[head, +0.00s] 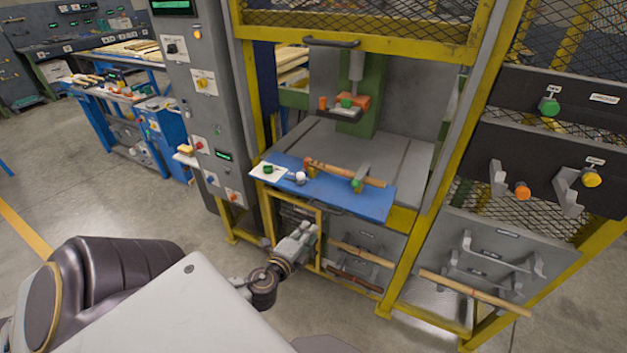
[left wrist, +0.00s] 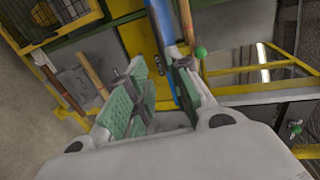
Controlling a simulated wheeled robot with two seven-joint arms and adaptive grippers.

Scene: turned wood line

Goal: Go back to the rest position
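My left gripper (head: 306,232) is low in front of the yellow-framed machine, below the front edge of its blue shelf (head: 375,208). In the left wrist view the same gripper (left wrist: 160,72) shows two green-padded fingers standing apart, with nothing clearly held between them. The blue shelf edge (left wrist: 161,22) and a yellow post lie beyond the fingers there. My right gripper is in neither view.
A turned wooden piece (head: 345,173) lies on the blue shelf beside a green knob. Wooden pieces (head: 362,254) rest on brackets below, and another (head: 475,293) sits lower right. A grey control cabinet (head: 205,90) stands left of the machine. Floor at left is open.

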